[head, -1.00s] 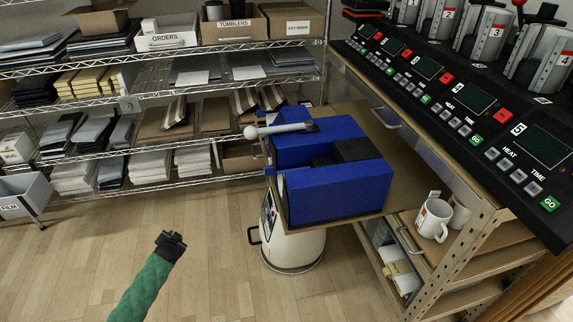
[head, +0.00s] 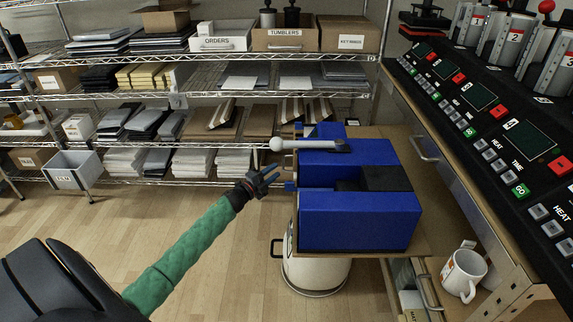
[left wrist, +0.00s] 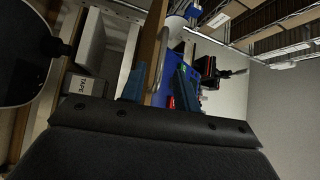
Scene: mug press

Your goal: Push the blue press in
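The blue press (head: 358,212) sits on a wooden board (head: 407,246) that juts out from the bench at the right. Its grey lever with a round white knob points left in the head view. Part of the press also shows in the left wrist view (left wrist: 173,64), behind the fingers. My left gripper (head: 274,175) is just left of the press, below the knob. Its two fingers are apart with nothing held, as the left wrist view (left wrist: 160,82) shows. I cannot tell whether it touches the press. My right gripper is not in view.
A white round container (head: 315,274) stands on the floor under the board. A white mug (head: 462,274) is on a lower shelf at right. Black control panels (head: 490,135) run along the bench. Wire shelves with boxes stand behind. The wood floor at left is clear.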

